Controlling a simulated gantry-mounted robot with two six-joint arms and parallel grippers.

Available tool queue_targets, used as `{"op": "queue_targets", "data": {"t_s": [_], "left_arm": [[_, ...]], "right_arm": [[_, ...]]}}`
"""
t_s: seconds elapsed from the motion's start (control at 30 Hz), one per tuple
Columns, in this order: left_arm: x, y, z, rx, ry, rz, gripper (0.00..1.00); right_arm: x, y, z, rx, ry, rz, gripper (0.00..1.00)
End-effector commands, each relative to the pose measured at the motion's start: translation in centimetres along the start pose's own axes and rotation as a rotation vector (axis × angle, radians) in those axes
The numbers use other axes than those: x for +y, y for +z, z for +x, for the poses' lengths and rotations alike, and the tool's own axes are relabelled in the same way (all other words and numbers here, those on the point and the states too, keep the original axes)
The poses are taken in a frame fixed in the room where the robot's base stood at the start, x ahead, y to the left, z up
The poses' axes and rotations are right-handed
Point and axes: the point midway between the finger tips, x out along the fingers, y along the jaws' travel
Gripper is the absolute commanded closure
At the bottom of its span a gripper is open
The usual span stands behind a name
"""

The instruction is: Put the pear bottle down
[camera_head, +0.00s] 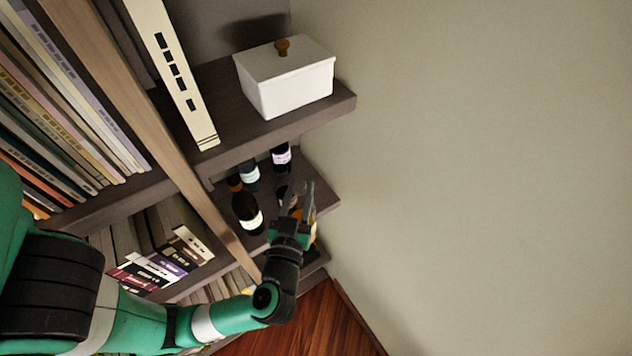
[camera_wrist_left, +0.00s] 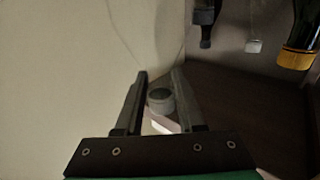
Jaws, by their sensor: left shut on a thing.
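My left gripper (camera_head: 299,193) reaches in at the right end of the middle shelf (camera_head: 322,197). Its jaws are shut on the pear bottle, which is hard to make out in the head view. In the left wrist view the bottle's round grey top (camera_wrist_left: 160,98) shows between the two fingers (camera_wrist_left: 157,100). Faint curved lines above it may be clear glass or shadow. Whether the bottle touches the shelf cannot be told. My right gripper is not in view.
Dark bottles (camera_head: 247,212) with pale labels stand just left of the gripper, others behind. A yellow-capped bottle (camera_wrist_left: 297,58) is at the wrist view's upper right. A white lidded box (camera_head: 290,85) sits on the shelf above. The plain wall (camera_head: 480,150) is close on the right.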

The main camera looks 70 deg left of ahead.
Motion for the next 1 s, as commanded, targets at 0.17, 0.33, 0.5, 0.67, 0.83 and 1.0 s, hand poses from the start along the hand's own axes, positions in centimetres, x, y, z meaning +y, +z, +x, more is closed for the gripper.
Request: {"op": "queue_targets", "data": {"t_s": [0.17, 0.33, 0.5, 0.67, 0.83, 1.0], "left_arm": [[0.8, -1.4, -0.5, 0.003, 0.025, -0.002, 1.0], [1.2, -2.0, -0.8, 0.003, 0.042, -0.002, 1.0], [1.3, -1.9, -0.6, 0.003, 0.042, -0.002, 1.0], [1.3, -2.0, 1.1, 0.003, 0.038, -0.003, 1.0], [1.4, -2.0, 4.4, 0.003, 0.036, -0.004, 1.0], [1.4, -2.0, 8.7, 0.006, 0.035, -0.005, 1.0]], "right_arm": [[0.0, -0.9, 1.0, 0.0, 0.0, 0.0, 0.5], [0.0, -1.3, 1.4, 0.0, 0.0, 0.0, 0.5], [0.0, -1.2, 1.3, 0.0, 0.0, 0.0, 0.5], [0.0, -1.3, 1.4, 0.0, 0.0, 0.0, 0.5], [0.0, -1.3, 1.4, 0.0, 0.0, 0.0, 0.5], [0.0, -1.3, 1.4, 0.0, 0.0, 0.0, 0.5]]}}
